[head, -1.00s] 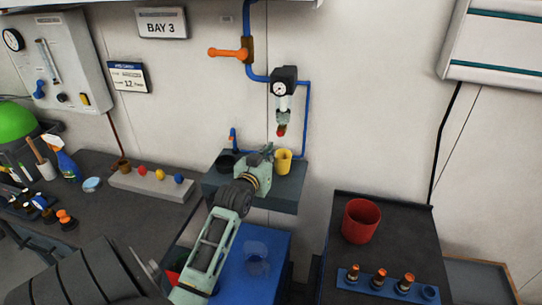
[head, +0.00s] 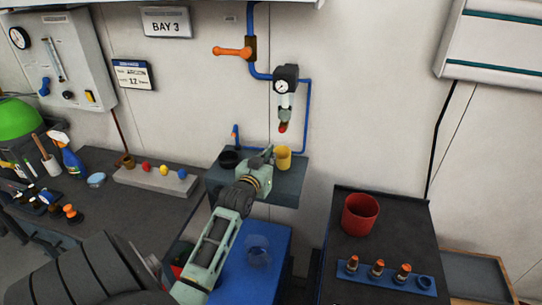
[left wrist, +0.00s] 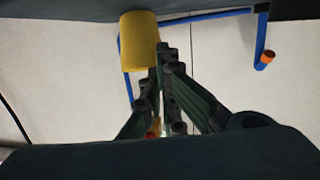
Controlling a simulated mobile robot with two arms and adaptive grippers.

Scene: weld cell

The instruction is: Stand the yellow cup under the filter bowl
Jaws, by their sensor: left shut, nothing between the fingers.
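The yellow cup (head: 283,158) stands upright on the grey wall shelf (head: 285,188), below the filter bowl (head: 285,101) with its red-tipped drain. In the head view it sits nearly in line under that drain, with a clear gap between. My left gripper (head: 268,153) is just left of the cup, shut and empty. In the left wrist view the cup (left wrist: 139,38) appears close beside the closed fingertips (left wrist: 161,55); I cannot tell whether they touch it. My right gripper is in neither view.
Blue pipe (head: 307,118) runs down the wall beside the filter. A red bin (head: 360,215) and a blue rack (head: 372,278) are on the right bench. A grey block with coloured knobs (head: 155,179) is at left.

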